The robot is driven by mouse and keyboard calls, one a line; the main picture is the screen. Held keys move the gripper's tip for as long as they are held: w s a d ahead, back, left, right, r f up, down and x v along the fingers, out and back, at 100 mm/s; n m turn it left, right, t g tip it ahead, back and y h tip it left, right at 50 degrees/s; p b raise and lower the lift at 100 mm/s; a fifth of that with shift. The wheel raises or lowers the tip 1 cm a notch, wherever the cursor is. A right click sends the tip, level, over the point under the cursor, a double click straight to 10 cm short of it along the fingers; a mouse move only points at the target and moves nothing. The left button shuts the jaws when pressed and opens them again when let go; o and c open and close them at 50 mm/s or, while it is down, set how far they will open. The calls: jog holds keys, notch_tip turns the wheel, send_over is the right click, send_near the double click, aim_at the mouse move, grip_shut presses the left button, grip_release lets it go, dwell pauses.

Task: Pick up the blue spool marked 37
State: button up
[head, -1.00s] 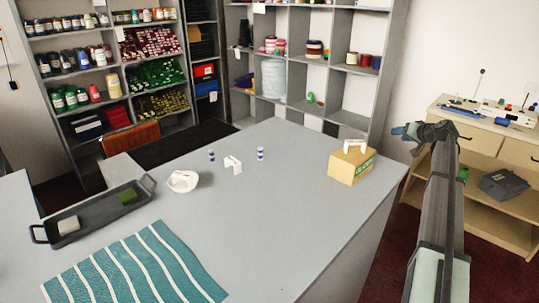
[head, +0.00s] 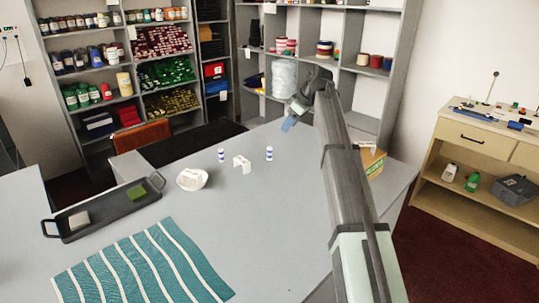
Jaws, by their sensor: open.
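Two small blue-and-white spools stand upright on the grey counter (head: 270,210): a left spool (head: 221,155) and a right spool (head: 269,153). Their markings are too small to read, so I cannot tell which is 37. A small white folded card (head: 242,164) stands between them. My gripper (head: 289,123) is open and empty, in the air above and right of the right spool in the picture, apart from it. Its bluish fingertips point down and left.
A white bowl (head: 192,179) with pale contents sits left of the spools. A black tray (head: 98,222) holds a green block and a pale one. A striped teal cloth (head: 142,270) lies in front. A yellow box (head: 372,160) is partly behind my arm.

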aim_at(271, 148)
jog(key=shift+n+g+h, duration=0.5)
jog(key=a+f, duration=0.1)
jog(key=f, duration=0.1)
jog(key=s+a+f, duration=0.1)
jog(key=a+f, duration=0.3)
jog(key=f, duration=0.1)
jog(key=shift+s+f, duration=0.1)
jog(key=shift+s, duration=0.1)
jog(key=shift+a+x, duration=0.15)
jog(key=shift+x, duration=1.2)
jog(key=shift+a+x, duration=0.15)
jog(key=shift+x, duration=1.2)
jog(key=shift+w, duration=0.15)
jog(key=shift+c, duration=0.2)
grip_shut()
